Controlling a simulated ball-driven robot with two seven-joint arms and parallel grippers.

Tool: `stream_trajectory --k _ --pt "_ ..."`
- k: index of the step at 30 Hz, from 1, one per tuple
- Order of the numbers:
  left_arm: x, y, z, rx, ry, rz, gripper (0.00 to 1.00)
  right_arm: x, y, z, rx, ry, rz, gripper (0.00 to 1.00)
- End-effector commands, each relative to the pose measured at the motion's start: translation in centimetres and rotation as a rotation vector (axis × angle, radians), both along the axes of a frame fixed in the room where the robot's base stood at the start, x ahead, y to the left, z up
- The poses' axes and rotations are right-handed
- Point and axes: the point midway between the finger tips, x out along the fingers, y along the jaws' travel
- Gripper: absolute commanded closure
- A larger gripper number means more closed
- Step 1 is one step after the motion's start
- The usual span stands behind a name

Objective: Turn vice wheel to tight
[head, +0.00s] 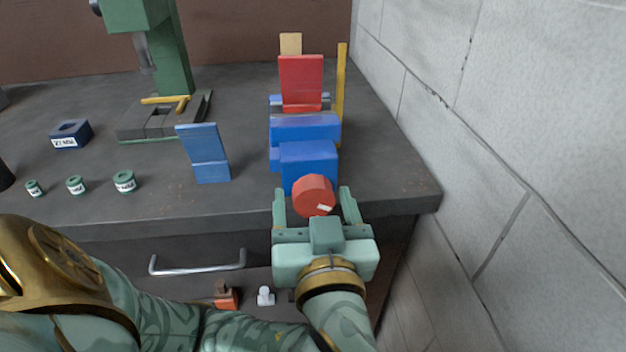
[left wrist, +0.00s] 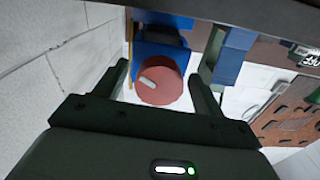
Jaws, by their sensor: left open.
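The vice wheel (head: 313,195) is a red disc with a white mark, on the front of the blue vice (head: 305,150) at the bench's right front edge. The mark is at the wheel's lower right in the head view. My left gripper (head: 316,196) is open, its fingers on either side of the wheel. In the left wrist view the wheel (left wrist: 160,80) sits between the spread fingertips, with gaps visible on both sides. I cannot tell whether either finger touches it. A red block (head: 301,83) stands at the back of the vice. My right gripper is not in view.
A grey wall (head: 480,150) rises close on the right. A blue angled block (head: 204,153) stands left of the vice. Several small green-topped pots (head: 124,182) and a green drill press (head: 172,60) are farther left. A drawer handle (head: 198,263) sticks out below the bench edge.

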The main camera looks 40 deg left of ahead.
Motion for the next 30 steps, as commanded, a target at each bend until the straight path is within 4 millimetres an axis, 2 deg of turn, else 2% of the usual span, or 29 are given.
stream_trajectory --k 5,6,9,11,22,30 --pt "0.01 0.00 -0.05 0.001 0.001 0.000 0.30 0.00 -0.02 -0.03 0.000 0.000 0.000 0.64" --pt "0.00 0.01 -0.05 0.001 0.001 0.000 0.33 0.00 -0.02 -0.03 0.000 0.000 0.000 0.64" --pt "0.00 0.01 -0.04 0.001 0.001 0.000 0.61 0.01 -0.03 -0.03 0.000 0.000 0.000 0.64" --pt "0.00 0.01 -0.04 0.001 0.001 0.000 0.75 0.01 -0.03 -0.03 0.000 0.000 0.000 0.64" --pt "-0.01 0.01 -0.02 0.027 0.032 0.000 0.75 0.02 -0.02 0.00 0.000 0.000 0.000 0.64" --pt "-0.08 0.06 -0.01 0.135 0.159 0.001 0.75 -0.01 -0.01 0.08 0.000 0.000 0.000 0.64"
